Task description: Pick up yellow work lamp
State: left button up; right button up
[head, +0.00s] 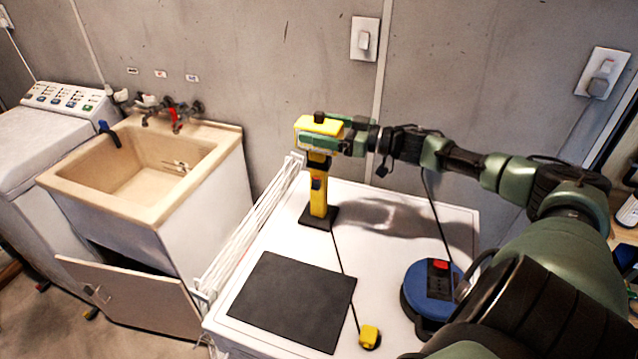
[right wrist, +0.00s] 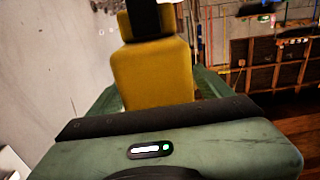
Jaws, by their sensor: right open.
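The yellow work lamp (head: 318,190) stands upright on its black square base, on the white top of an appliance (head: 385,290) near the wall. My right gripper (head: 320,141) reaches in from the right at the height of the lamp's head. It is open, with its green fingers around the upper part of the lamp, partly hiding it. In the right wrist view the yellow lamp body (right wrist: 153,75) fills the space between the fingers, with a dark piece above it. Whether the fingers touch the lamp cannot be told. My left gripper is not in view.
The lamp's black cable runs forward to a yellow plug (head: 369,336). A black mat (head: 291,300) lies at the front left of the top. A blue cable reel (head: 432,290) stands at the right. A white drying rack (head: 248,235) and a beige sink (head: 150,170) are to the left.

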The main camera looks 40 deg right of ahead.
grip_shut()
jog(key=shift+r, duration=0.15)
